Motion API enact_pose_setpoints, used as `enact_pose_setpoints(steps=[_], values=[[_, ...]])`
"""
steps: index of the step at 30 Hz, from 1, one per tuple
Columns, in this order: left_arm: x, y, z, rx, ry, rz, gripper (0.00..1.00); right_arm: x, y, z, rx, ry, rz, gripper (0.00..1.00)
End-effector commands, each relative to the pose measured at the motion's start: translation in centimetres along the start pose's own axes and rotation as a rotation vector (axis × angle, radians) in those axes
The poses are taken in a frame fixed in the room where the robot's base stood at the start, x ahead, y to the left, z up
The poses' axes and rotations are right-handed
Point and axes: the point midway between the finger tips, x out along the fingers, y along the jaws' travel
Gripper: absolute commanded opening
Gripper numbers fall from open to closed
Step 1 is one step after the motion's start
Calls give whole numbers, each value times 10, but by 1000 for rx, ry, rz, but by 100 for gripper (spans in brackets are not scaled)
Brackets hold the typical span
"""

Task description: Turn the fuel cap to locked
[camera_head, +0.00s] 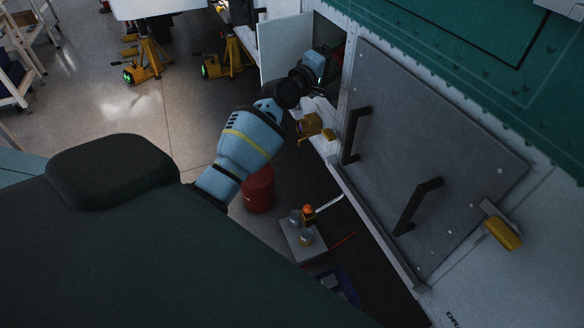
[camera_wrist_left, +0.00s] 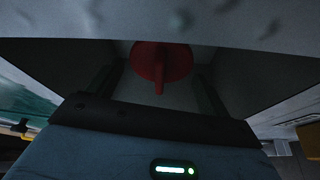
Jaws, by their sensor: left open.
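The red fuel cap (camera_wrist_left: 160,62) shows in the left wrist view inside a dim recess, with a narrow tab pointing down in the picture. My left gripper (camera_wrist_left: 157,88) is open, with one dark finger on each side of the cap's tab in that view. I cannot tell whether either finger touches it. In the head view my left gripper (camera_head: 322,66) reaches into the open bay in the white side wall. Its fingertips and most of the cap are hidden there; only a dark reddish patch shows behind it. My right gripper is not in view.
A pale open door (camera_head: 284,47) stands left of the bay. A grey panel (camera_head: 430,160) with two black handles lies to the right. Yellow latches (camera_head: 502,233) stick out from the wall. Below stand a red drum (camera_head: 258,190) and a grey box (camera_head: 298,243) with cans.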

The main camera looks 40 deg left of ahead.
Motion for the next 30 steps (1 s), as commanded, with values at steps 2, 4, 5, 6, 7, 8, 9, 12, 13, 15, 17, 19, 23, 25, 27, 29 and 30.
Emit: enact_pose_setpoints(steps=[2, 4, 5, 6, 7, 8, 9, 12, 13, 15, 17, 19, 23, 25, 27, 29, 30], values=[[0, 11, -2, -43, 2, -6, 80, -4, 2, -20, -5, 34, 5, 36], [0, 11, -2, -82, 2, -23, 80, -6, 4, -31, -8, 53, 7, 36], [0, 11, -1, -97, 1, -29, 80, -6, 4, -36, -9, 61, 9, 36], [0, 11, -1, -117, 1, -38, 80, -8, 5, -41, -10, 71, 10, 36], [0, 11, -2, -131, 1, -44, 80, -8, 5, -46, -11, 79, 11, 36], [0, 11, -2, -145, 2, -49, 80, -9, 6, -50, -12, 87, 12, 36], [0, 11, -2, -164, 2, -57, 80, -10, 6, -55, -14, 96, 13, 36], [-6, 7, -1, -191, 1, -73, 80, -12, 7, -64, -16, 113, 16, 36], [-11, 7, -1, -189, 1, -73, 80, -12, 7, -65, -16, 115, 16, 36], [-21, 6, -1, -189, 1, -74, 80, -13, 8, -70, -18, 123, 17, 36], [-30, 6, -1, -189, 1, -74, 80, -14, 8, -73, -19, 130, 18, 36], [-41, 6, -1, -188, 0, -75, 80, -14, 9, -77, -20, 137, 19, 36], [-62, 6, -1, -187, 0, -76, 80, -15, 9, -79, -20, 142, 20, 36], [-74, 6, 0, -188, 0, -77, 80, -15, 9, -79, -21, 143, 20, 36], [-82, 2, 2, -180, -2, -86, 80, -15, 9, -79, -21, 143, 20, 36], [-84, -8, 7, -153, -4, -103, 80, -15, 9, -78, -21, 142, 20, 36], [-87, -14, 10, -138, -5, -112, 80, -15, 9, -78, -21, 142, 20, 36]])
